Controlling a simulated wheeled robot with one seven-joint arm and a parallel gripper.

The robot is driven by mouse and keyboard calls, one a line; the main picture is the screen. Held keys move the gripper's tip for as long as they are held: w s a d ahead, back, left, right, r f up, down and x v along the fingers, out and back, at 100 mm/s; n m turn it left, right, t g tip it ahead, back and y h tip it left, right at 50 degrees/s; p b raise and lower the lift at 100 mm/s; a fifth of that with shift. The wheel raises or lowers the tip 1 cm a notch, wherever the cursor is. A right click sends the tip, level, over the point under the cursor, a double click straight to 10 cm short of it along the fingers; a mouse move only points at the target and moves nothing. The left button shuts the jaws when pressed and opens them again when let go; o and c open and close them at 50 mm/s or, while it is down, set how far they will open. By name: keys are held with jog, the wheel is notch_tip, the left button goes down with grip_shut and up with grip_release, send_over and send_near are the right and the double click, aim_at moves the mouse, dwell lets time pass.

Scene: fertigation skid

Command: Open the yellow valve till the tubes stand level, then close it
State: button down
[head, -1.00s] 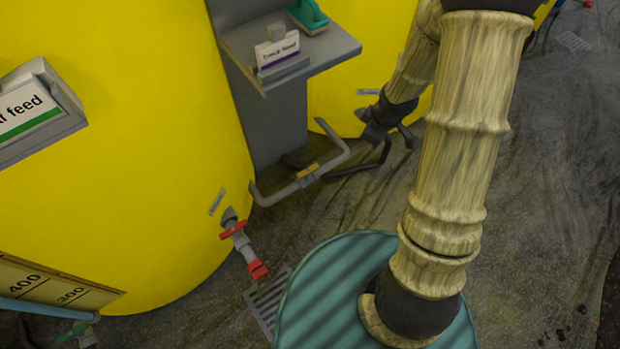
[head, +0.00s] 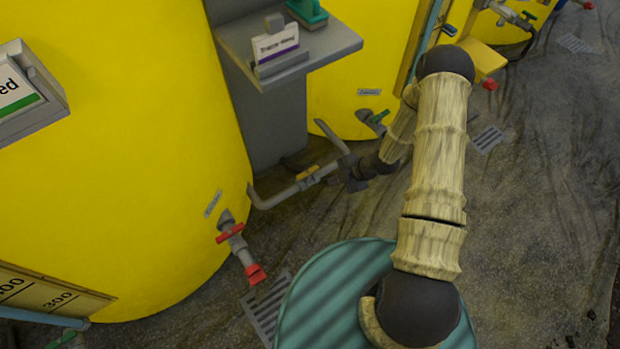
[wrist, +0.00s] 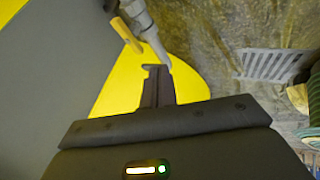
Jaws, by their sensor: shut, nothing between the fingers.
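The yellow valve handle (head: 307,172) sits on a grey pipe (head: 268,201) that runs low between two yellow tanks. The handle lies roughly along the pipe in the head view. In the wrist view the handle (wrist: 127,35) shows beyond and left of the fingertips, beside the grey pipe (wrist: 149,35). My gripper (wrist: 157,69) is shut and empty, its tips close to the pipe in the picture; I cannot tell whether they touch. In the head view my gripper (head: 346,180) is just right of the handle, apart from it. No liquid level in any tube is readable.
A grey shelf (head: 330,45) with a label overhangs the pipe. Floor drain grates (head: 268,310) lie nearby. Open floor is at the right.

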aim_at(308, 174)
jog(key=w+a+f+b, duration=0.5)
jog(key=a+f+b, duration=0.2)
jog(key=a+f, duration=0.1)
dwell(0.5)
jog(key=shift+w+a+p, duration=0.3)
jog(key=shift+w+p, duration=0.05)
jog(key=shift+p, duration=0.15)
jog(key=shift+s, duration=0.1)
